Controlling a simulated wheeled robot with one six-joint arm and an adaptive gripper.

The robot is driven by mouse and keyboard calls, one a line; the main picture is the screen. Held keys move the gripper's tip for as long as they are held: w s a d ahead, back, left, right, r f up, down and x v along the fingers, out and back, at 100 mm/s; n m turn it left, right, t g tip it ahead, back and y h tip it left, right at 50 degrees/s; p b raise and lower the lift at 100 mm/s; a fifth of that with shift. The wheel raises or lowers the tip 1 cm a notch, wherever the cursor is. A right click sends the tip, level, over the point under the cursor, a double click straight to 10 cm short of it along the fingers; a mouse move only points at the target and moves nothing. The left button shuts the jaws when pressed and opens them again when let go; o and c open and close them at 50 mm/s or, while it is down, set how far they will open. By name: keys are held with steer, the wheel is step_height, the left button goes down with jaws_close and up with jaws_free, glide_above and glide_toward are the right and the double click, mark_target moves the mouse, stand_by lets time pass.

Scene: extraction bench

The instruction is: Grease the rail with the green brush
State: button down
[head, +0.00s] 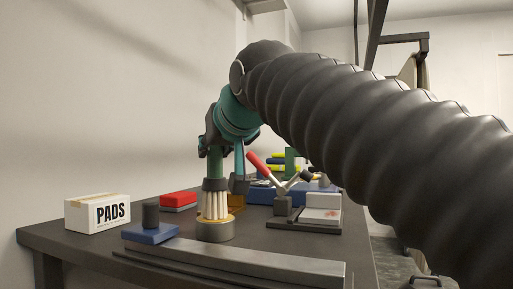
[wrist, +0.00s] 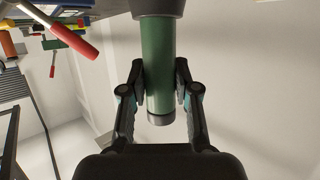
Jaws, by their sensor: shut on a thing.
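The green brush (head: 213,206) stands upright, bristles down, with a green handle and a dark collar. Its pale bristles meet the yellow top of a round dark pot (head: 215,231); how deep they reach is hard to tell. My gripper (head: 222,148) is shut on the handle from above. In the wrist view my gripper (wrist: 162,85) has one finger on each side of the green brush handle (wrist: 159,50). The bristles are out of sight there. The rail (head: 240,260), a long grey metal bar, lies along the front of the bench, nearer than the pot.
A blue block with a dark knob (head: 151,234) stands left of the pot, close behind the rail. A red-handled clamp (head: 262,165) stands right of the brush. Blue and yellow items lie behind.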

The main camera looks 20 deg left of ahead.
steer(key=shift+f, duration=0.1)
steer(key=shift+r+p, duration=3.3)
steer(key=shift+r, duration=0.25)
